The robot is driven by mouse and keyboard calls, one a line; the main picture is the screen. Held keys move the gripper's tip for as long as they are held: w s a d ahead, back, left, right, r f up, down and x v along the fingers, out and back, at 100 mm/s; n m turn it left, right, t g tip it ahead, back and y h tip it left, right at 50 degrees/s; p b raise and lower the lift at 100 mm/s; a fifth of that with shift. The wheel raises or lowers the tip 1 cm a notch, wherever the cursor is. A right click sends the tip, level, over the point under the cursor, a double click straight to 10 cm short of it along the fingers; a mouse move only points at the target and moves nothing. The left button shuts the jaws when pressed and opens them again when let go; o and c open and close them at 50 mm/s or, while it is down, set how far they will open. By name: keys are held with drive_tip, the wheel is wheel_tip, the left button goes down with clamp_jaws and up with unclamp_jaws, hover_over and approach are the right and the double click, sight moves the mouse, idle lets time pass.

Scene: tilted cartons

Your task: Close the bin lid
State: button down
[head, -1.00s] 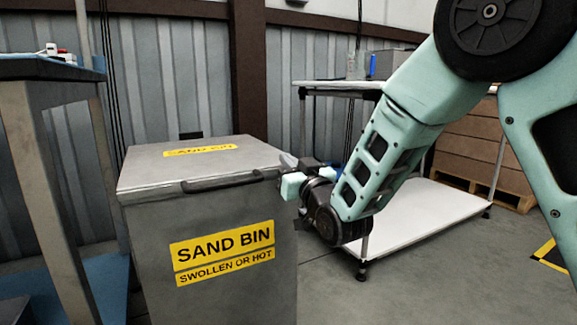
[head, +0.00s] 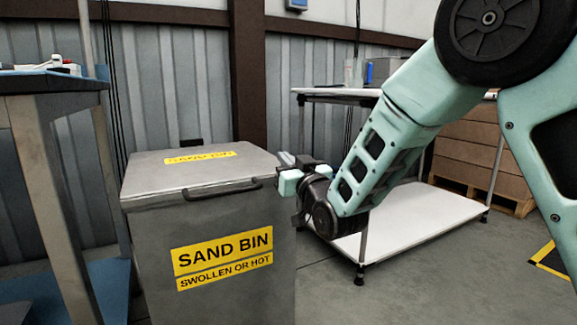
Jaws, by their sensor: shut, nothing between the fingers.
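The grey sand bin (head: 220,225) stands upright at left centre, with yellow "SAND BIN" and "SWOLLEN OR HOT" labels on its front. Its lid (head: 150,172) lies flat across the top and looks down on the rim. A dark handle (head: 222,190) runs along the lid's front edge.
A metal-legged table (head: 50,90) stands close on the left. A white-shelved cart (head: 400,218) is behind my arm on the right. Cartons sit on a wooden pallet (head: 480,186) at the far right. The floor (head: 440,285) at front right is clear.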

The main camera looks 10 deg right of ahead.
drive_tip(key=r+p+v, duration=0.1)
drive_tip(key=p+v, duration=0.1)
drive_tip(key=v, duration=0.7)
drive_tip(key=s+a+f+n+g+p, duration=0.1)
drive_tip(key=s+a+f+g+p, duration=0.15)
drive_tip(key=s+g, duration=0.4)
drive_tip(key=s+a+f+n+g+p, duration=0.1)
drive_tip(key=s+a+f+g+p, duration=0.15)
drive_tip(key=s+a+g, duration=0.35)
drive_tip(key=s+d+n+g+h+p, duration=0.1)
drive_tip(key=s+d+g+h, duration=0.25)
drive_tip(key=s, duration=0.75)
drive_tip(key=s+d+n+g+h+p, duration=0.15)
drive_tip(key=s+d+g, duration=0.25)
drive_tip(key=s, duration=0.7)
wheel_tip(320, 180, up, 38)
drive_tip(key=p, duration=3.8)
drive_tip(key=shift+w+a, duration=0.25)
drive_tip(key=shift+w, duration=0.15)
